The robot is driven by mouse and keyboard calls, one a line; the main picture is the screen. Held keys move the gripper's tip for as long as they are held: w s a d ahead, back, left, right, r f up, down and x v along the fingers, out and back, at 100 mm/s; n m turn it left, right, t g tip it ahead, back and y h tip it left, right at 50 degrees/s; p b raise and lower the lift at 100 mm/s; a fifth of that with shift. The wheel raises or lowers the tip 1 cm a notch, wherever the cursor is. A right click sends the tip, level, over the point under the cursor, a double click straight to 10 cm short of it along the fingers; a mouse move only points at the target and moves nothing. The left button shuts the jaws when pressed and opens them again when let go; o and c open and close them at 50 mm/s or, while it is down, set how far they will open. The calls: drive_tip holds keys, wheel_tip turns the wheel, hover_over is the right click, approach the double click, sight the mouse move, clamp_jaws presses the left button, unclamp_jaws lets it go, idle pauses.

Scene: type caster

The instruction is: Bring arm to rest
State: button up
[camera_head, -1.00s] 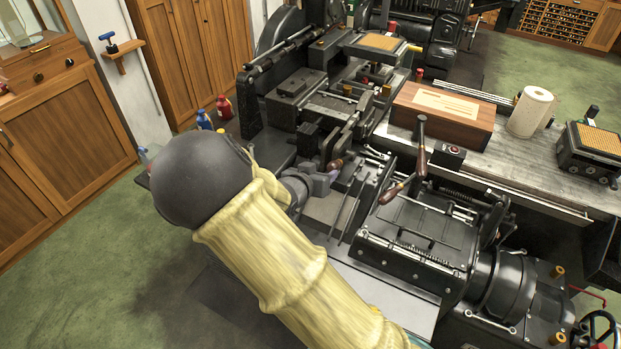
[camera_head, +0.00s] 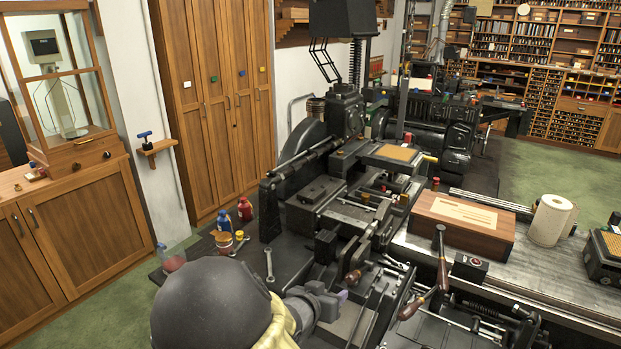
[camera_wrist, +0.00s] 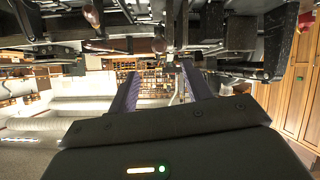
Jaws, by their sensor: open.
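My arm comes in from the bottom of the head view, with its dark rounded elbow and yellow sleeve low in the picture. My gripper (camera_head: 340,299) is at the front of the black casting machine (camera_head: 375,205), seen partly from behind. In the wrist view, the two purple-grey fingers of my gripper (camera_wrist: 160,88) stand apart with nothing between them. The wrist picture looks upside down, with the machine's dark parts along its top. I cannot tell whether the gripper touches the machine.
Wooden-handled levers (camera_head: 440,262) stick up right of my gripper. A wrench (camera_head: 269,264), a red bottle (camera_head: 245,209) and a blue bottle (camera_head: 224,222) are on the dark surface to the left. A wooden box (camera_head: 462,222) and a paper roll (camera_head: 550,220) stand on the bench. Green floor is open at left.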

drive_tip(key=s+d+r+n+g+y, duration=0.1)
drive_tip(key=s+d+n+g+y, duration=0.1)
drive_tip(key=s, duration=0.7)
drive_tip(key=s+d+n+g+y, duration=0.2)
drive_tip(key=s+d+g+y, duration=0.2)
drive_tip(key=s, duration=0.5)
drive_tip(key=d+g, duration=0.2)
drive_tip(key=d, duration=0.1)
drive_tip(key=shift+s+d+r+y, duration=0.3)
drive_tip(key=shift+d+r+y, duration=0.05)
drive_tip(key=shift+d+y, duration=0.05)
drive_tip(key=shift+s, duration=0.1)
idle(1.1)
